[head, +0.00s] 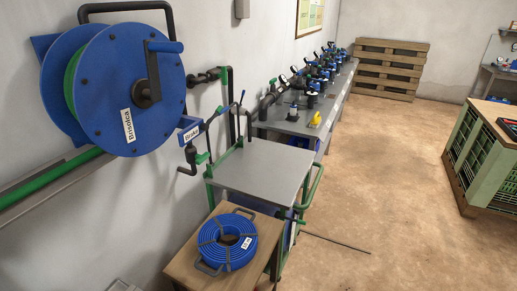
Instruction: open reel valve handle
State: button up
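A large blue hose reel (110,88) with green hose is mounted on the left wall. Black pipework with a valve-like fitting (206,77) runs along the wall just right of the reel. Small green parts show on the piping, one at the upper end (225,78) and one lower down (202,158) beside a black crank-shaped piece (187,160). Which of these is the reel valve handle, and whether it is open or closed, I cannot tell at this size. My gripper is not in view.
A grey-topped cart (262,168) with green frame stands below the piping. A wooden stand (185,267) with a coiled blue hose (226,243) is in front. A long bench (288,125) carries the manifold.

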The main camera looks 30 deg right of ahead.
aim_at(199, 158)
jog(key=z, duration=0.2)
jog(key=i+l, duration=0.85)
jog(key=l, duration=0.2)
jog(key=i+l+u, duration=0.1)
jog(key=i+l, duration=0.35)
jog(key=l, duration=0.1)
